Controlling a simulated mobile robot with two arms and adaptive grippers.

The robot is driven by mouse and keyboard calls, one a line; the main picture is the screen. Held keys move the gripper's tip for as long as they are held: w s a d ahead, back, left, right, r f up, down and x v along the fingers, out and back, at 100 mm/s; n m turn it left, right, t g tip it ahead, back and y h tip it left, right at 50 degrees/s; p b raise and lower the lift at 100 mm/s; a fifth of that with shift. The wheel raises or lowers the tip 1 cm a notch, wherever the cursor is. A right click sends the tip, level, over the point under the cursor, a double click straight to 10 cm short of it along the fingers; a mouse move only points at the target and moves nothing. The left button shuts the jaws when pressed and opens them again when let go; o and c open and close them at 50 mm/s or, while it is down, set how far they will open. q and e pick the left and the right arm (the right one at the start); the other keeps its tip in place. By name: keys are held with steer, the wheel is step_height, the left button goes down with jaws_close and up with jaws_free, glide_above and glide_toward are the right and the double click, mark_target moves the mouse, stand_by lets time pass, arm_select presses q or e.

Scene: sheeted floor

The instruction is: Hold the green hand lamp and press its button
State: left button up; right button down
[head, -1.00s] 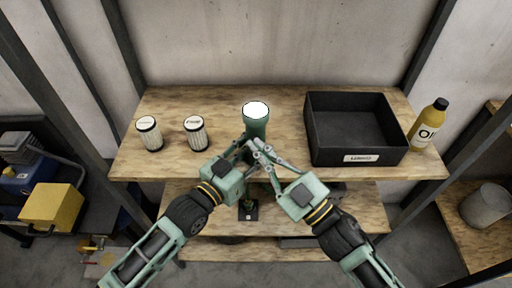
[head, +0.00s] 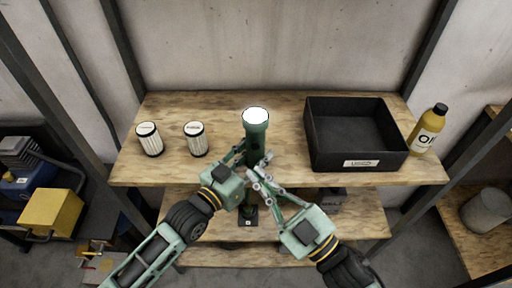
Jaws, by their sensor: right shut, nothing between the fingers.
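The green hand lamp (head: 256,124) stands upright near the front middle of the upper shelf, its round top face bright white. My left gripper (head: 246,155) is shut on the lamp's lower body from the left and front. My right gripper (head: 262,173) is shut and empty, its fingertips just in front of and to the right of the lamp's lower part. The lamp's button is not visible, and its lower end is hidden behind the fingers.
A black open bin (head: 357,157) and a yellow bottle (head: 428,129) stand right. A small dark object (head: 247,217) lies on the lower shelf.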

arm_select(q)
steer(key=o, duration=1.4)
steer(key=shift+c, duration=0.2)
